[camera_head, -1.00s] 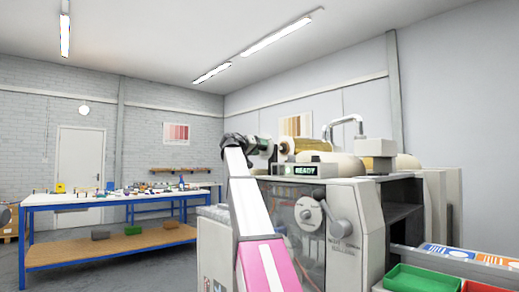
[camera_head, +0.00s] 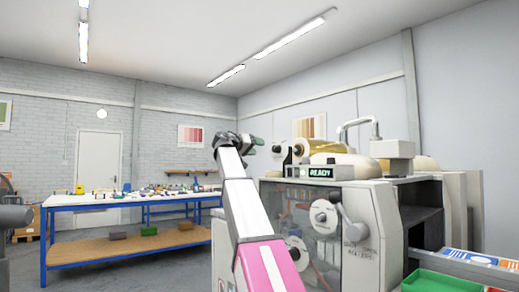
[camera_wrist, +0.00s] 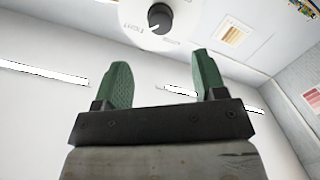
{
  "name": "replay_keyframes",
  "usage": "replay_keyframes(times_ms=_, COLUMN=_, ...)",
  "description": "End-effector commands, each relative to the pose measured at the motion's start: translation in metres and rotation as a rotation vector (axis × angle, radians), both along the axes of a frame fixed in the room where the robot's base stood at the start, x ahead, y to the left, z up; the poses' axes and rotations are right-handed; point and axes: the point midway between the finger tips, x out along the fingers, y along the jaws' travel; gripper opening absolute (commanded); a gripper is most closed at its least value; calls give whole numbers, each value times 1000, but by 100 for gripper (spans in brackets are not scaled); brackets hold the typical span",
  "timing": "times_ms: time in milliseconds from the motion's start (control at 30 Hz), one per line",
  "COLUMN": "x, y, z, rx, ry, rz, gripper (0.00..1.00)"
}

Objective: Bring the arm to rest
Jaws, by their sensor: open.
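My gripper (camera_wrist: 163,82) shows in the wrist view with its two green fingers spread apart and nothing between them. Past the fingers are white ceiling, light strips and a white panel with a dark knob (camera_wrist: 160,18). In the head view my arm rises from the bottom middle, and my gripper (camera_head: 254,143) is at its top, small and seen from the side. It is in front of the back wall, left of the machine's top, and apart from it in the picture.
A grey-white machine (camera_head: 345,222) with a lit READY display (camera_head: 320,173) and a gold roll (camera_head: 325,146) stands right of my arm. A blue-framed workbench (camera_head: 70,199) with small items is at left. A green tray (camera_head: 440,284) is at bottom right. Floor shows between bench and machine.

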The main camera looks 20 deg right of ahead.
Motion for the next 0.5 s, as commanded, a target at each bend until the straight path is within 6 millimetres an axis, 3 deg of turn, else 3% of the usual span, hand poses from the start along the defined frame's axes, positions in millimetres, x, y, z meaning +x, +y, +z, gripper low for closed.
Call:
replay_keyframes(times_ms=400, x=0, y=0, z=0, rx=0, ry=0, rz=0, gripper=65)
replay_keyframes(times_ms=500, x=1, y=0, z=-11, rx=7, ry=11, rz=6, gripper=65)
